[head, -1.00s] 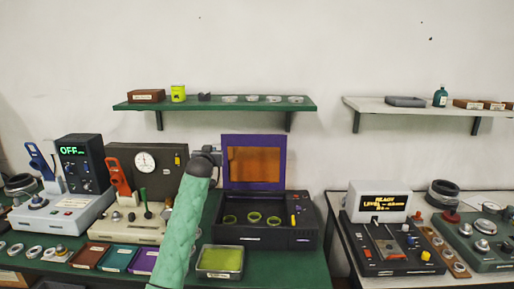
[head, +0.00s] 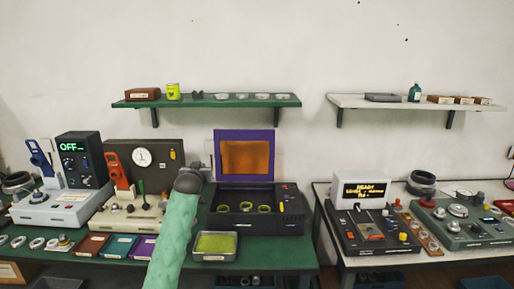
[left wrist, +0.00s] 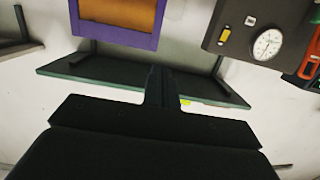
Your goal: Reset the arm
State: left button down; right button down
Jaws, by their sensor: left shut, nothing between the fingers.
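My left arm (head: 172,245) in its green sleeve rises from the bottom of the head view, its dark wrist in front of the bench's equipment. My left gripper (left wrist: 160,85) shows in the left wrist view as narrow dark fingers, shut and empty. In the head view it is mostly hidden behind the wrist. Green rings (head: 264,208) lie in a black machine (head: 260,226) with a raised purple-framed orange panel (head: 247,157), just right of the wrist. My right gripper is not in view.
A clear box with green contents (head: 215,243) stands at the green bench's front. A dial panel (head: 141,157) stands left of the wrist. A green shelf (head: 207,102) and a white shelf (head: 417,103) hang above. A gap separates the two benches.

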pick_arm(q)
jog(key=s+f+g, duration=0.6)
jog(key=s+f, duration=2.3)
jog(key=s+f+m+g, duration=0.1)
jog(key=s+f+g, duration=0.15)
jog(key=s, duration=1.05)
jog(key=s+f+g, duration=0.2)
jog(key=s+f, duration=0.1)
jog(key=s, duration=1)
jog(key=s+f+m+g, duration=0.1)
jog(key=s+f+g, duration=0.15)
jog(key=s, duration=0.95)
jog(key=s+d+f+g, duration=0.1)
jog(key=s+f, duration=0.1)
jog(key=f, duration=1.7)
jog(key=s+d+f+g, duration=0.1)
jog(key=s+d+f, duration=0.1)
jog(key=f, duration=1.8)
jog(key=shift+s+d+h, duration=0.15)
jog(key=shift+s+h, duration=0.25)
jog(key=shift+s, duration=0.3)
